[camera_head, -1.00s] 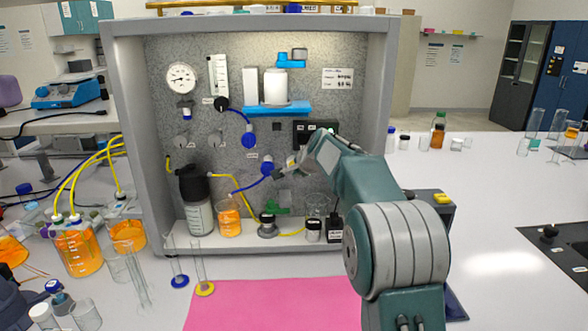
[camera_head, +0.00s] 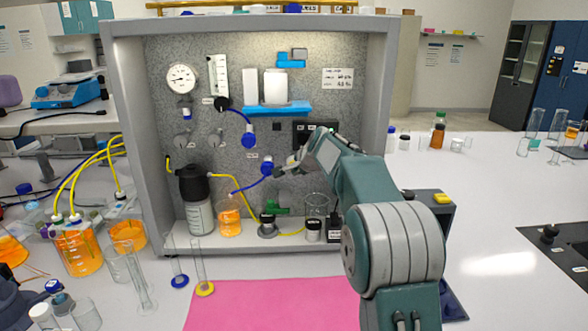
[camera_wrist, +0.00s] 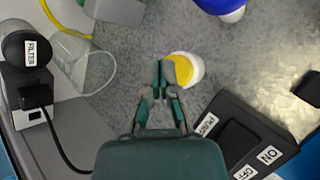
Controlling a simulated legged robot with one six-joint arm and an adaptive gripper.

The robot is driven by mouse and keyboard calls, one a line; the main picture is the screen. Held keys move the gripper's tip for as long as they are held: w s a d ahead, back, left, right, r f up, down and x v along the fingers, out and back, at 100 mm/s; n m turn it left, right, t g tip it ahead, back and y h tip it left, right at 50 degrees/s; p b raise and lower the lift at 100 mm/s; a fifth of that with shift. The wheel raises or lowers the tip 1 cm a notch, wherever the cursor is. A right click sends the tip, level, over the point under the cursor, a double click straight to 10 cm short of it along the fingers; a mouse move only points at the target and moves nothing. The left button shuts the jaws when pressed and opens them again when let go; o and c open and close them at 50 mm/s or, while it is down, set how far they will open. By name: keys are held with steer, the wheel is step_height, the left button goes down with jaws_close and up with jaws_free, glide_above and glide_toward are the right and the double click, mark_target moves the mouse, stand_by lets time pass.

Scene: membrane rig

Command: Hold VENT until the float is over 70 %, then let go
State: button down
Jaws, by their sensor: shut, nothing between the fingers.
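My gripper (camera_wrist: 160,75) is shut and empty, with its fingertips close together in front of the grey panel. A yellow round button in a white collar (camera_wrist: 186,70) sits just beside the fingertips in the wrist view. No VENT lettering is readable on it, and I cannot tell whether the fingers touch it. In the head view my gripper (camera_head: 281,171) is just right of the blue valve (camera_head: 267,168), and the arm hides the panel behind it. The clear upright float tube (camera_head: 221,77) is at the panel's upper left. Its float level is too small to read.
A black pump switch box (camera_wrist: 245,140) with ON and OFF labels is close to the gripper. A round gauge (camera_head: 182,78) is at upper left. A pink mat (camera_head: 270,305) lies in front.

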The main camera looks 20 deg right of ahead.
steer(key=shift+w+d, duration=0.1)
steer(key=shift+w, duration=0.4)
stand_by(1.8)
steer(key=shift+s, duration=0.1)
steer(key=shift+s+a, duration=0.2)
steer(key=shift+s, duration=0.65)
steer(key=shift+s+a, duration=0.2)
steer(key=shift+s, duration=0.6)
steer(key=shift+s+a, duration=0.15)
steer(key=shift+s, duration=0.7)
steer(key=shift+s+a, duration=0.2)
steer(key=shift+s, duration=0.6)
